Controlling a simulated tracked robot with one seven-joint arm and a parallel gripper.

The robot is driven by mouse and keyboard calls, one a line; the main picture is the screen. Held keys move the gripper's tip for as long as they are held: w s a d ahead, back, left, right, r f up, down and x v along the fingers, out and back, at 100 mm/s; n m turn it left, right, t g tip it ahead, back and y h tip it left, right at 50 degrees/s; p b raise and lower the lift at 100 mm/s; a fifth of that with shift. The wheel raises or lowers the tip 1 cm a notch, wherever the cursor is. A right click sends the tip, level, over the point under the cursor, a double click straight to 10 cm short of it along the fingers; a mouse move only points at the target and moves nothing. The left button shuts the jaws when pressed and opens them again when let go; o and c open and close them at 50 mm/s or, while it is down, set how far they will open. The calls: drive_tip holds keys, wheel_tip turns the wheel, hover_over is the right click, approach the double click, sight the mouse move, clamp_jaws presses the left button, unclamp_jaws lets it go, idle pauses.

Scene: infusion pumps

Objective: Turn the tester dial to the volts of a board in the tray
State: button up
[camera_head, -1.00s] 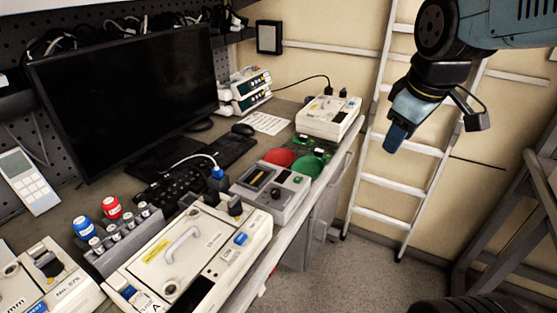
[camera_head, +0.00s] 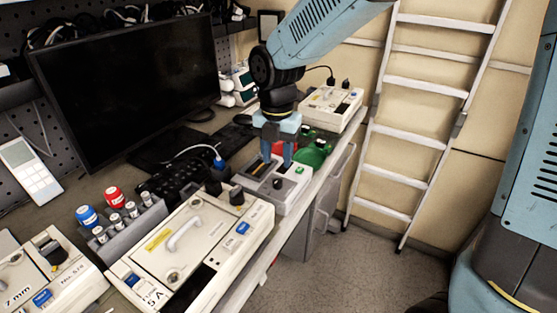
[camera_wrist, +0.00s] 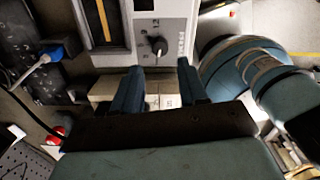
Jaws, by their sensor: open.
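The tester is a pale grey box (camera_head: 290,197) on the bench with a dark window, a small green button and a black dial (camera_head: 278,184). In the wrist view the dial (camera_wrist: 157,46) stands on the tester's pale face (camera_wrist: 176,22), with small numbers around it that I cannot all read. My gripper (camera_head: 277,158) points down over the tester, open and empty. In the wrist view its fingertips (camera_wrist: 158,72) are spread to either side of the dial, apart from it. A green dish (camera_head: 314,155) and a partly hidden red one lie behind. I cannot make out a board's volts.
A large cream pump (camera_head: 195,245) with a handle stands in front of the tester. Another cream device (camera_head: 333,108) stands at the far bench end. A monitor (camera_head: 120,90) and keyboard (camera_head: 165,185) are to the left. A blue-plugged cable (camera_head: 218,160) runs close beside the tester.

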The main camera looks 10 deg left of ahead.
sight(278, 181)
drive_tip(key=shift+f, duration=3.35)
drive_tip(key=shift+r, duration=0.1)
clamp_jaws()
drive_tip(key=m, duration=0.3)
drive_tip(key=shift+m, duration=0.4)
drive_tip(key=m, duration=1.1)
drive_tip(key=shift+m, duration=0.4)
drive_tip(key=shift+o, duration=0.2)
unclamp_jaws()
